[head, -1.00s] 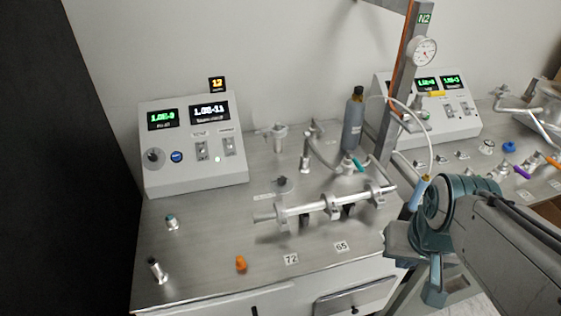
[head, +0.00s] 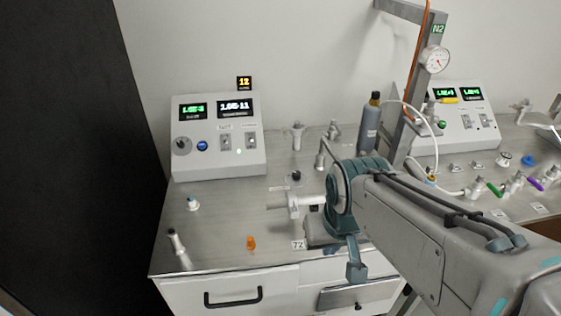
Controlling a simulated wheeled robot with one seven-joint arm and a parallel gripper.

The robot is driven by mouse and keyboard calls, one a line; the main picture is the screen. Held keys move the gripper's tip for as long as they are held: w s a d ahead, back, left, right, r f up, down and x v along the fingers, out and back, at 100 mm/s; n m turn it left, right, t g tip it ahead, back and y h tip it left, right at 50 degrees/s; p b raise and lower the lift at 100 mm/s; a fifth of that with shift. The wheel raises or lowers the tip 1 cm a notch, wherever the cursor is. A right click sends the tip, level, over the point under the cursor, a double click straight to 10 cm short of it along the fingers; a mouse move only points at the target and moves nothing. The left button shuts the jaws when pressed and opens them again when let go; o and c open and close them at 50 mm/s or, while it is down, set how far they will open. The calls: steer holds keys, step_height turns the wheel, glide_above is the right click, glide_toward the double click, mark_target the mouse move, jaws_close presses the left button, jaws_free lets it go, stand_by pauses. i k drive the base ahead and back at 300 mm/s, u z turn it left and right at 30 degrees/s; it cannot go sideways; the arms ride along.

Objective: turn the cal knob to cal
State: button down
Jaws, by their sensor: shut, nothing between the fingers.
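A round dark grey knob (head: 182,146) sits at the lower left of the front of the left grey control box (head: 220,160). It looks like the cal knob, but its lettering and pointer are too small to read. A blue button (head: 202,146) is just right of it. My gripper (head: 320,230) is shut and empty, over the bench in front of the metal pipe, to the right of and well apart from the knob. My wrist hides much of it, and its fingertips are hard to make out.
The metal pipe (head: 284,203) lies between my gripper and the box. A small black-topped fitting (head: 296,176), an orange piece (head: 251,243) and upright fittings (head: 178,245) stand on the bench. A grey bottle (head: 370,125) is behind my arm. Bench space before the box is mostly clear.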

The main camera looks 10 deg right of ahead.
mark_target(296, 174)
steer(key=u, duration=0.5)
steer(key=k, duration=1.15)
steer(key=z, duration=0.65)
steer(key=i, duration=1.25)
steer(key=u, duration=0.15)
